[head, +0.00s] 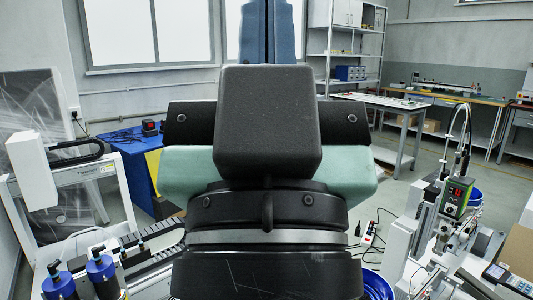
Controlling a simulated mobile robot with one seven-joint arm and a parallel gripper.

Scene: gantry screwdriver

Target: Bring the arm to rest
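My arm fills the middle of the head view, with dark and pale green links close to the camera. My gripper cannot be made out, and the arm covers much of what lies behind it. The screwdriver station (457,197) stands at the right, with a green and black unit and a curved cable above it. A white gantry frame (75,172) with a black cable chain stands at the left.
Blue cylindrical parts (101,268) stand at the lower left near another cable chain. A blue-covered table (135,165) is behind at the left. A grey workbench (395,108) and a metal shelf (345,57) stand at the back. Some floor shows at the right.

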